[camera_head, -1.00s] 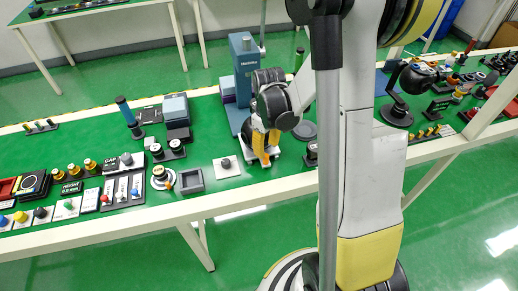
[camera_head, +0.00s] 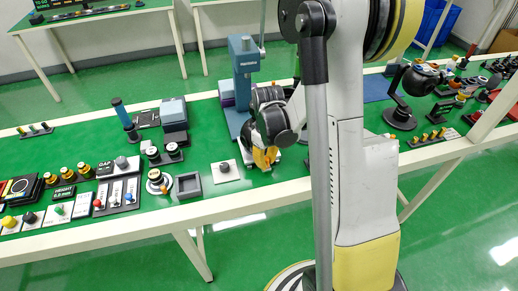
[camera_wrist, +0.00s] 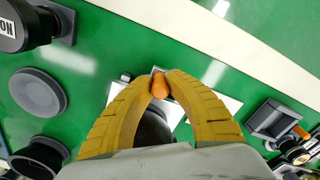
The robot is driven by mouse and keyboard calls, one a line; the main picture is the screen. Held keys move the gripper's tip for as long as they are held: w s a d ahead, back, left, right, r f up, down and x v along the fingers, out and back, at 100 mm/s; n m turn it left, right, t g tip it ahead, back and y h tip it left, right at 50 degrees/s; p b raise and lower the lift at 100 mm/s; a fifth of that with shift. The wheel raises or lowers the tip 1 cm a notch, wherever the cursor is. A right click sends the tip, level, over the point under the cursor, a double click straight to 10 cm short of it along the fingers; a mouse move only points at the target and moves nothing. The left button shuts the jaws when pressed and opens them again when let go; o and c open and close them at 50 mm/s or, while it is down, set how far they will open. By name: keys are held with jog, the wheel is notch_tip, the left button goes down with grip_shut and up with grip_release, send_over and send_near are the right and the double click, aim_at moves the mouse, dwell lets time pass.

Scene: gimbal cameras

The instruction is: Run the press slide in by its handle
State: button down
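The blue press (camera_head: 245,75) stands upright on the green bench top. Its foot and slide are mostly hidden behind my wrist in the head view. My gripper (camera_head: 265,158) is low at the front of the press, pointing down. In the wrist view, the yellow fingers of my gripper (camera_wrist: 161,80) reach around an orange handle (camera_wrist: 160,88), one tip on each side and seemingly touching it. A pale slide plate (camera_wrist: 229,102) shows beneath the fingers. The dark part behind the handle is partly covered by my gripper.
A white plate with a black knob (camera_head: 225,171) and a grey square tray (camera_head: 188,186) lie left of the press. A grey round disc (camera_wrist: 37,92) lies beside it in the wrist view.

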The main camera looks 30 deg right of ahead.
dwell(0.5)
jog(key=shift+w+d, duration=0.65)
jog(key=shift+w, duration=1.6)
jog(key=shift+w+d, duration=0.7)
jog(key=shift+w, duration=1.6)
jog(key=shift+w+d, duration=0.65)
jog(key=shift+w, duration=1.7)
jog(key=c, duration=1.3)
grip_release()
